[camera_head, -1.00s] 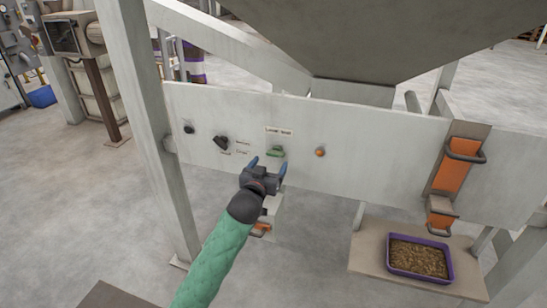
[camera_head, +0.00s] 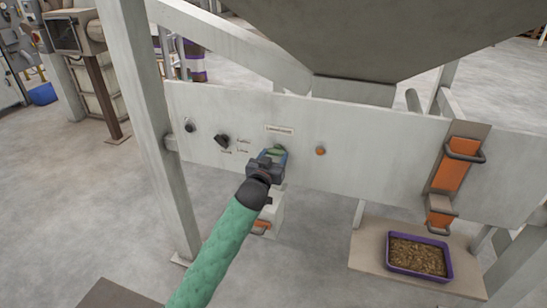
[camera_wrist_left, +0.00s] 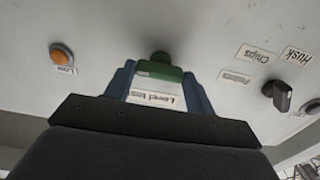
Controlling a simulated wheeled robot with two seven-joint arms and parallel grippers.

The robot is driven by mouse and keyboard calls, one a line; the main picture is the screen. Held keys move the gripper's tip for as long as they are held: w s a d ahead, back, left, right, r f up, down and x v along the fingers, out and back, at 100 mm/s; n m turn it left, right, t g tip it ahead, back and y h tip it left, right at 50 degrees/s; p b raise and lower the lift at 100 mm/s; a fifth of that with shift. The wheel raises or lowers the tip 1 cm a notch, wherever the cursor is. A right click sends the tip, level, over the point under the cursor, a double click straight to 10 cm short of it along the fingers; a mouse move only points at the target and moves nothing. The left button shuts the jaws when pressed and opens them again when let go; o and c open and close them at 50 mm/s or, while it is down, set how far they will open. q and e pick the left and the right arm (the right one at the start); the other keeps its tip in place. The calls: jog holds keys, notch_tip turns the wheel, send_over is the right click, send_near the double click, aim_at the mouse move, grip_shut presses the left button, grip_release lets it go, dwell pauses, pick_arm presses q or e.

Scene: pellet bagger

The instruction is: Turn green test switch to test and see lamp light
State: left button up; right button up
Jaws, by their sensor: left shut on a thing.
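The green test switch (camera_head: 275,151) sits on the pale panel, under a small white label (camera_head: 280,129). In the left wrist view the green switch (camera_wrist_left: 158,72) is between the two blue fingers, with a "Level test" label (camera_wrist_left: 156,97) close by. My left gripper (camera_head: 272,156) is shut on the switch, its fingers at either side of the knob. The round orange lamp (camera_head: 320,151) is right of the switch; it also shows in the left wrist view (camera_wrist_left: 62,54). I cannot tell whether it is lit. My right gripper is not in view.
A black selector knob (camera_head: 222,140) and a small black knob (camera_head: 189,126) are left of the switch. At right are an orange slide with handles (camera_head: 449,178) and a purple tray (camera_head: 448,268) of pellets on a shelf. A frame post (camera_head: 150,130) stands left.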

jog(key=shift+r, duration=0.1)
pick_arm(q)
jog(key=shift+r+m+p, duration=0.1)
jog(key=shift+m+p, duration=0.45)
jog(key=shift+m, duration=0.15)
jog(key=m+p, duration=0.1)
jog(key=m, duration=0.2)
jog(key=shift+p, duration=0.3)
jog(key=shift+m+p, duration=0.4)
jog(key=shift+m, duration=0.6)
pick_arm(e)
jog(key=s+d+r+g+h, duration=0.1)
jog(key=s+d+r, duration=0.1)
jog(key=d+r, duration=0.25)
pick_arm(q)
jog(key=m+p, duration=0.2)
jog(key=m, duration=0.2)
jog(key=shift+m, duration=0.4)
jog(key=shift+m+p, duration=0.3)
jog(key=shift+m, duration=0.2)
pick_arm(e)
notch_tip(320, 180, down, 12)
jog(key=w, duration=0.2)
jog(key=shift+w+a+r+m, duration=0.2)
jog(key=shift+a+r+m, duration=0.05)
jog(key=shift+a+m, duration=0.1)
pick_arm(q)
jog(key=o, duration=1)
